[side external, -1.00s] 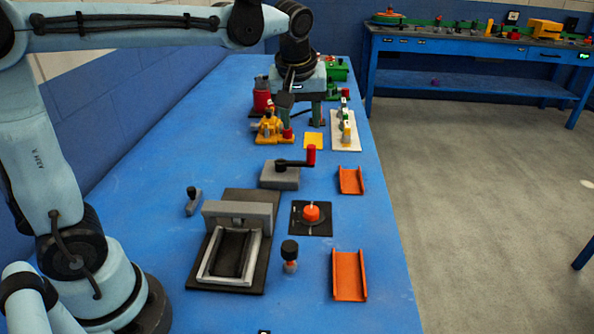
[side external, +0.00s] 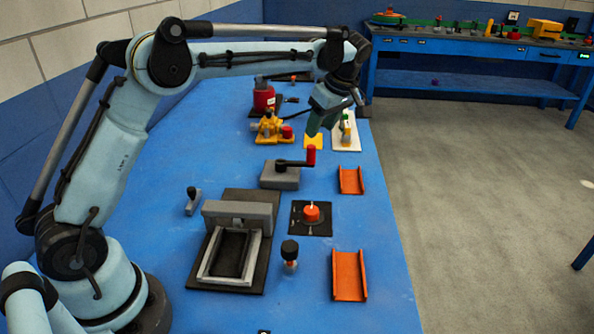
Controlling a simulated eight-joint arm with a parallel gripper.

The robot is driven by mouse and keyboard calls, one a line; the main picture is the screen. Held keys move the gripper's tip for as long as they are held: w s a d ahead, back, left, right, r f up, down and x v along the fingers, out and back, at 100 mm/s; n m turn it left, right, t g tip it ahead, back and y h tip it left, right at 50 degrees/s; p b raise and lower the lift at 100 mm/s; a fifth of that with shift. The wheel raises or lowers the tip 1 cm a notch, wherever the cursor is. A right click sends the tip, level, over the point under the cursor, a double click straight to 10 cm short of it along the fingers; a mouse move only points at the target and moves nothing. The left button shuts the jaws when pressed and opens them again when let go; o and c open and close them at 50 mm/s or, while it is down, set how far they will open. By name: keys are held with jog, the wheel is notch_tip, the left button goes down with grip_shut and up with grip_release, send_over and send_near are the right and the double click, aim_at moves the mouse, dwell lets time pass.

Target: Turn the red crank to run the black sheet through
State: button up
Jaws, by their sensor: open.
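The crank sits on a grey block (side external: 280,176) in the middle of the blue table. Its black arm points right and ends in an upright red handle (side external: 311,155). My gripper (side external: 314,131) is open, pointing down just above and behind the red handle, and looks apart from it. Its fingers are seen side-on, so their gap is hard to make out. A dark sheet-like surface (side external: 231,254) lies inside a light grey frame in front of a grey housing (side external: 238,216); I cannot tell whether it is the black sheet.
An orange-red knob (side external: 311,212) on a black plate, a black-topped knob (side external: 290,250) and a small lever (side external: 193,200) stand near the housing. Orange channels (side external: 349,276) lie at the right. A yellow fixture (side external: 268,127) and a red cylinder (side external: 263,98) stand behind.

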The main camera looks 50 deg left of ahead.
aim_at(312, 147)
jog(key=x, duration=0.9)
grip_shut()
